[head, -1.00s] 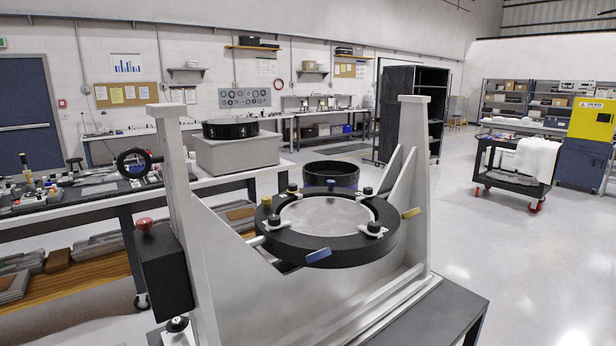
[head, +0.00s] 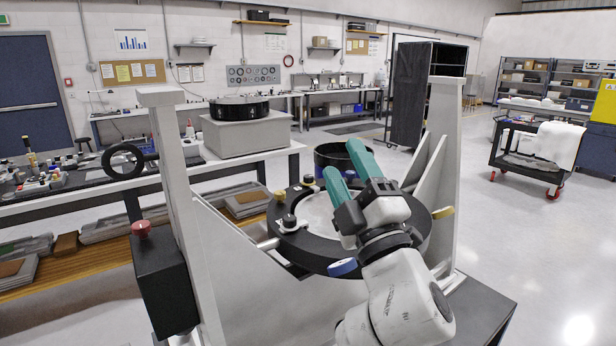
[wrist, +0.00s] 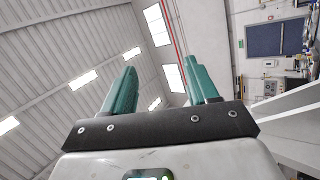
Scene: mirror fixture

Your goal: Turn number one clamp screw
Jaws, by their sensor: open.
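The mirror fixture holds a black ring (head: 300,247) around a pale round mirror (head: 315,212), between two upright posts. A clamp screw with a black knob (head: 289,221) shows on the ring's left side, and another small knob (head: 308,181) is at its back. I cannot tell which screw is number one. My gripper (head: 344,160) has two green fingers, spread apart and empty, above the ring and pointing up and left. My arm hides the ring's right part and its clamps. In the wrist view the fingers (wrist: 160,85) point at the ceiling; no clamp screw shows.
The left post (head: 178,200) and right post (head: 445,130) flank the ring. A black box with a red knob (head: 141,228) is on the left post. A bench stands behind at left.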

